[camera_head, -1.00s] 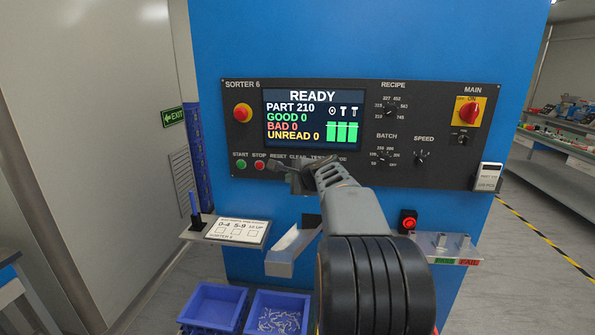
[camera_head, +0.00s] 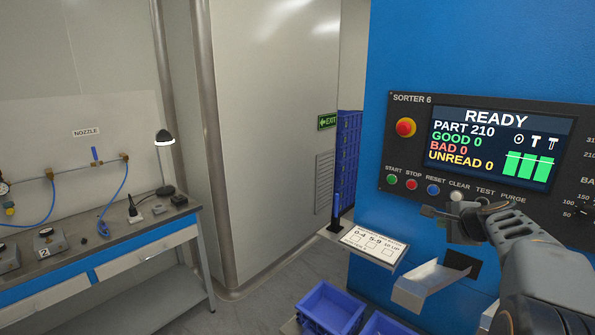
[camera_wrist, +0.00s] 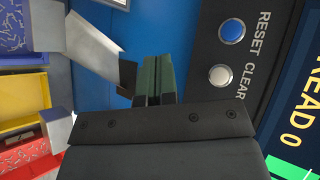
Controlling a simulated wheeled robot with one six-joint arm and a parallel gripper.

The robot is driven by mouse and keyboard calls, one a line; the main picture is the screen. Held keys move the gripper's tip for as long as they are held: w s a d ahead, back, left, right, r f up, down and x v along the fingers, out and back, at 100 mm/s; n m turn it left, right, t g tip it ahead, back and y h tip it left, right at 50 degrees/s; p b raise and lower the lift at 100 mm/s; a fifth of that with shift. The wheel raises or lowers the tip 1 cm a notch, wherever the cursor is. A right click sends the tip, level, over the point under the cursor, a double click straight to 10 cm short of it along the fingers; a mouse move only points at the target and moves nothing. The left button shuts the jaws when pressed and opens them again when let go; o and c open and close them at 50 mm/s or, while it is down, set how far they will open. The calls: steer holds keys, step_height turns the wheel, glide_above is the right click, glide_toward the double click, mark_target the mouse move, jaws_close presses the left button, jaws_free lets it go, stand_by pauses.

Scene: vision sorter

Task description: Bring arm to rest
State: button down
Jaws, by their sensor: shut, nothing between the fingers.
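My gripper (camera_head: 449,214) is at the right in the head view, in front of the lower edge of the sorter's black control panel (camera_head: 380,150), just below the row of buttons. In the wrist view its fingers (camera_wrist: 158,80) are together and hold nothing. The white CLEAR button (camera_wrist: 220,75) and the blue RESET button (camera_wrist: 232,31) show to the right of the fingers there. My arm (camera_head: 535,260) comes in from the lower right. The panel's screen (camera_head: 495,146) reads READY, part 210, with all counts at 0.
A metal chute (camera_head: 425,285) and a shelf with a card (camera_head: 373,246) stick out below the panel. A blue bin (camera_head: 330,308) sits below on the floor side. A workbench (camera_head: 90,262) with a lamp (camera_head: 164,140) stands at the left. Open floor lies between bench and sorter.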

steer(key=s+a+f+n+g, duration=0.3)
steer(key=s+a+f+n, duration=0.3)
steer(key=s+a+n, duration=0.3)
steer(key=s+a+f+n+g, duration=0.4)
steer(key=s+a+f+n, duration=0.2)
steer(key=s+a+n, duration=0.4)
steer(key=s+a, duration=0.3)
steer(key=a, duration=0.2)
steer(key=shift+s+f+g, duration=0.2)
steer(key=shift+f+g, duration=0.1)
steer(key=shift+f, duration=0.05)
